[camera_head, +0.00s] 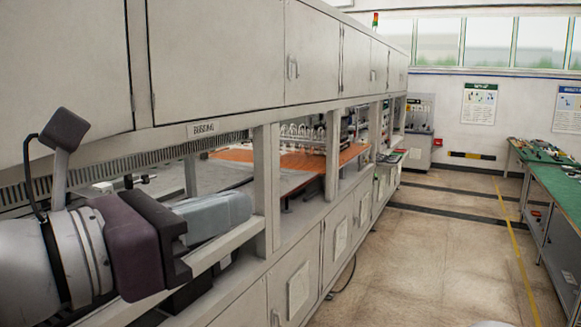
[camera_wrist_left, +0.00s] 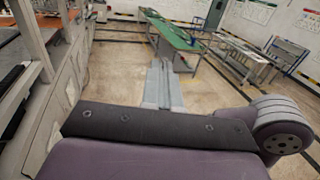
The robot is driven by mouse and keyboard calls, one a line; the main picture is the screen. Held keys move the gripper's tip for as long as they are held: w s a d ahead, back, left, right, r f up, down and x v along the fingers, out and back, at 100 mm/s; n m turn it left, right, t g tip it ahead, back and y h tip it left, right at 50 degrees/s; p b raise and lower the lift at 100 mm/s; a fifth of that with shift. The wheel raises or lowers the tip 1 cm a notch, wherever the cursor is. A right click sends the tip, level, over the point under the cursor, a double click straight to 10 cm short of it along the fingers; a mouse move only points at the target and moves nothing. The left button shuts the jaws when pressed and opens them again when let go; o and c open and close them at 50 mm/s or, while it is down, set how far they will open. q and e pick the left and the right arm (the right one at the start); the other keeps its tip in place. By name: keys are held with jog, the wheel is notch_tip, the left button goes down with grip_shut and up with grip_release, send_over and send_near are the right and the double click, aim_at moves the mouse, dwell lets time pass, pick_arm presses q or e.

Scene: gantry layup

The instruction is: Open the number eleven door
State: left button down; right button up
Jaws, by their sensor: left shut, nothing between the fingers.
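A long grey machine housing has upper cabinet doors (camera_head: 215,60) and lower doors (camera_head: 295,285), several of the lower ones with pale sheets on them. I cannot read a number on any door, so I cannot tell which is number eleven. One upper door (camera_head: 312,55) has a handle (camera_head: 292,68) and looks shut. My left gripper (camera_head: 235,209) is shut and empty, level with the open bay below the upper doors and apart from the handles I can see. Its fingers also show in the wrist view (camera_wrist_left: 164,85), pointing over the floor. My right gripper is not in view.
Posts (camera_head: 265,185) and a rail frame the open bay, close to my left gripper. An orange-brown surface (camera_head: 300,163) lies inside. A green-topped table (camera_head: 555,185) stands at the right. The aisle floor (camera_head: 440,250) between is clear.

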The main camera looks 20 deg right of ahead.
pick_arm(q)
jog(key=p+x, duration=0.2)
jog(key=x, duration=0.7)
jog(key=shift+p, duration=0.3)
jog(key=shift+s, duration=0.2)
jog(key=shift+w+d, duration=0.1)
jog(key=shift+w, duration=0.1)
dwell(0.7)
